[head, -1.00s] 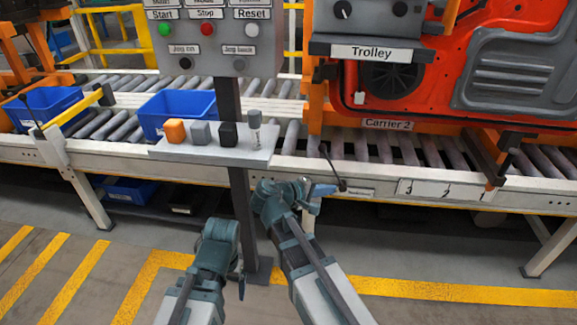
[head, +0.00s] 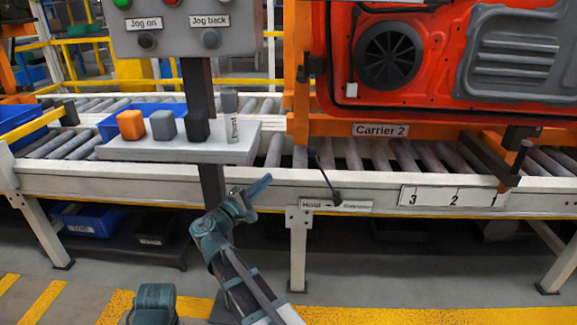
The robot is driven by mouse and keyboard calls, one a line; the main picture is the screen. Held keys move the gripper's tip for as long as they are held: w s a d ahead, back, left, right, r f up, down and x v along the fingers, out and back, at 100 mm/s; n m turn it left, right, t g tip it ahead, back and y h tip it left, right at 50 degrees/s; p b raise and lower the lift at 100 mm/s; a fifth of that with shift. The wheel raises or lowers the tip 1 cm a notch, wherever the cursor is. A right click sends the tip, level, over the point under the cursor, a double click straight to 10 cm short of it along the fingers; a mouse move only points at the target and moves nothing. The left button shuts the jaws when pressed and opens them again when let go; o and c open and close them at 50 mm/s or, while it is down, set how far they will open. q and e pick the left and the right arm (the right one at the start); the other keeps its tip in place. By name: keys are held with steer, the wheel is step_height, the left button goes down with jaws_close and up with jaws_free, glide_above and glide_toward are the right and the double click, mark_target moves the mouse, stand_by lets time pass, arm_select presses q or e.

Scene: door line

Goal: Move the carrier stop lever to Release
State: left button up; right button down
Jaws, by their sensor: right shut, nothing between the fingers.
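The carrier stop lever (head: 326,176) is a thin black rod on the conveyor's front rail. It leans up and to the left from its pivot, toward the Hold side. Its label plate (head: 352,206) reads Hold at the left; the smaller word at the right looks like Release. My right gripper (head: 262,186) is shut and empty, in front of the rail. It is left of the lever and apart from it in the picture. Of my left arm only a teal part shows at the bottom left edge; its fingers are not visible.
A grey shelf (head: 180,152) with small blocks and a marker juts out left of the lever, on a dark post (head: 210,188). The orange Carrier 2 (head: 420,128) with a red door stands on the rollers at the right. A number plate (head: 450,197) is right of the lever.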

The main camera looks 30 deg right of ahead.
stand_by(0.3)
steer(key=s+d+p+x, duration=0.1)
steer(key=s+p+x, duration=0.1)
steer(key=x, duration=1.1)
steer(key=shift+s+r+p, duration=0.3)
steer(key=shift+r+p, duration=0.1)
